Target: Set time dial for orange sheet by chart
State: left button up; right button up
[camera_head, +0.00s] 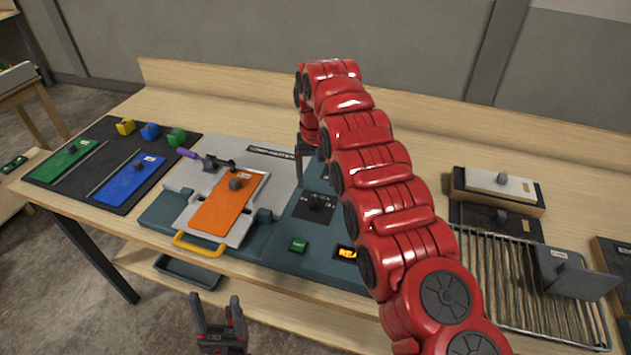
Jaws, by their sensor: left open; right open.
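The orange sheet (222,208) lies on the grey bed of the console (160,213), with a dark knob and a small label at its upper end. The time dial (318,202) is a dark knob on a black plate with small markings, right of the sheet. My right gripper (306,180) hangs open just above and behind the dial, at the end of the red arm, partly hidden by it. My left gripper (219,310) is open and empty in front of the table's edge, low in the view. I cannot make out a chart to read.
Green (62,160) and blue (128,179) sheets lie on a black mat at left. A wire rack (510,283) stands at right.

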aim_at(316, 199)
notch_tip(316, 199, up, 11)
jog(key=p, duration=0.9)
jog(key=shift+r, duration=0.15)
